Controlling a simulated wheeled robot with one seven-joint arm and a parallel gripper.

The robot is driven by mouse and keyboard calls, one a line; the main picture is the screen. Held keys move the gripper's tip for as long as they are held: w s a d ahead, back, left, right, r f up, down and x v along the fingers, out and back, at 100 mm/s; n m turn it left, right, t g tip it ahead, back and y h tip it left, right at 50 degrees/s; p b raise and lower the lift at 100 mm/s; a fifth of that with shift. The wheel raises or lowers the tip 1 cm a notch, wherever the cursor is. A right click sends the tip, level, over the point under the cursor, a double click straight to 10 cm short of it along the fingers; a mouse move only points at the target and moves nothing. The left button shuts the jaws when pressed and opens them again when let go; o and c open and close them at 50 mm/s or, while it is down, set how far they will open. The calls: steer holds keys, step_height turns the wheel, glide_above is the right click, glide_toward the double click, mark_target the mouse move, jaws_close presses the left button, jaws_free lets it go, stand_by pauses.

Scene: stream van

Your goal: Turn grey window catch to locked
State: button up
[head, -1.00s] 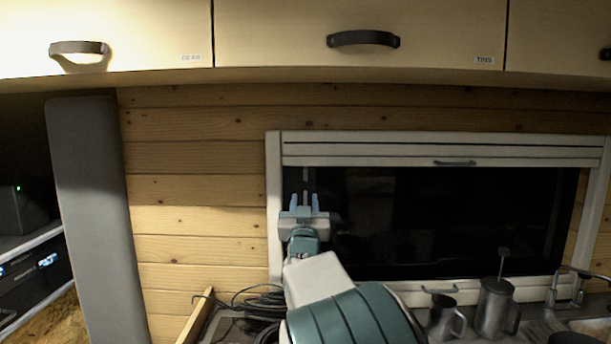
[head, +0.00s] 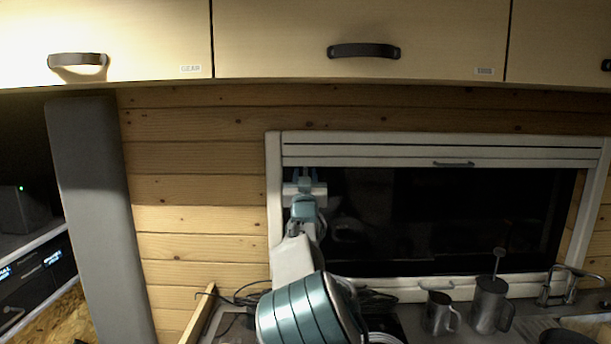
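The window (head: 440,220) has a pale frame and dark glass. My gripper (head: 304,174) is at the upper left corner of the glass, beside the left frame post, pointing up. Its blue fingertips are small and dark here, just under the blind housing. I cannot tell how far apart they are or whether anything is between them. The grey window catch cannot be made out; the fingers and dark glass cover the spot where a small grey upright shape showed earlier.
A blind housing (head: 360,151) with a dark pull runs along the window top. Overhead cupboards (head: 360,25) hang above. Metal jugs (head: 490,305) and a tap (head: 556,288) stand below at right. Black cables (head: 260,292) lie at lower left. A grey padded panel (head: 98,210) stands left.

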jaws_close()
